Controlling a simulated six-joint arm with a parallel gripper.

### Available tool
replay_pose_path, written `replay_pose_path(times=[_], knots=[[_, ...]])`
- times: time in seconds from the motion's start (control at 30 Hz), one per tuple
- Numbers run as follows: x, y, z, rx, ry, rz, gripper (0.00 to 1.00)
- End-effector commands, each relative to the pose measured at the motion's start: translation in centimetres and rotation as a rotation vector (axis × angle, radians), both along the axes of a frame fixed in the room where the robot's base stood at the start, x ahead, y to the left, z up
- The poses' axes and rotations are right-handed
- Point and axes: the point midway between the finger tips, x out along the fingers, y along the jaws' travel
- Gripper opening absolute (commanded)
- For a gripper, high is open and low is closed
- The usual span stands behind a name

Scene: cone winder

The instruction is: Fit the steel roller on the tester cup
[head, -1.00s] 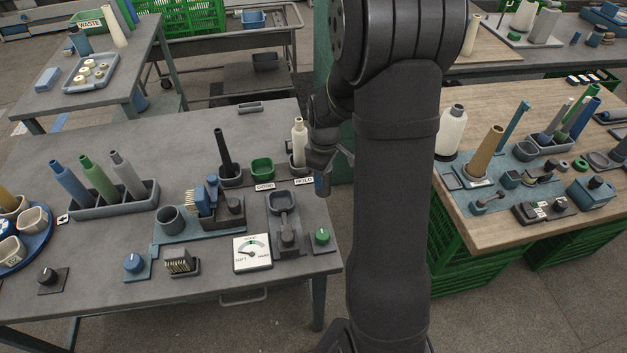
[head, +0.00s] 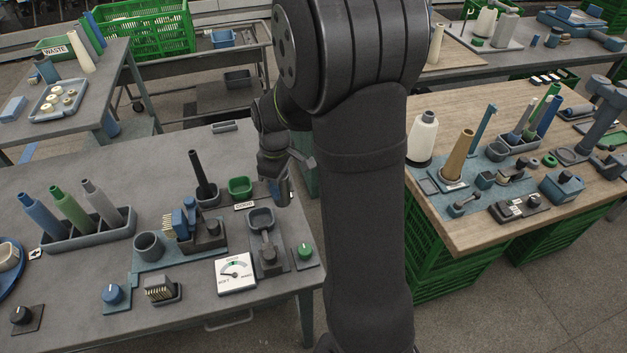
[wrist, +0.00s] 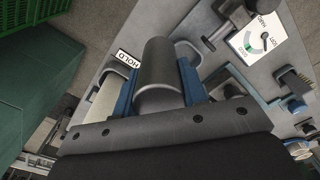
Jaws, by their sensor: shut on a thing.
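My gripper (head: 283,188) is above the back right corner of the grey table, behind the tester. In the wrist view its blue fingers (wrist: 190,82) are shut on the steel roller (wrist: 160,72), a dark grey cylinder. The roller is in the air, apart from the tester. What looks like the tester cup (head: 261,218) is a grey cup on a grey base with a lever, between the dial card (head: 235,272) and the green knob (head: 305,251). Its inside is hard to make out.
A green bin (head: 240,187) and a dark spindle (head: 200,175) stand behind the tester. A round grey cup (head: 150,246) stands farther left. A wooden table (head: 470,225) is to the right.

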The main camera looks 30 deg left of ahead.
Motion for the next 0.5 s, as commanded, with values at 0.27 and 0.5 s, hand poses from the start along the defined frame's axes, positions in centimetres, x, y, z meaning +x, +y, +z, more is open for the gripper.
replay_pose_path(times=[0.27, 0.5], knots=[[-3.7, 4.6, -0.4, 0.0, -0.001, 0.002, 0.07], [-4.1, 5.1, -1.2, 0.0, 0.0, -0.001, 0.07]])
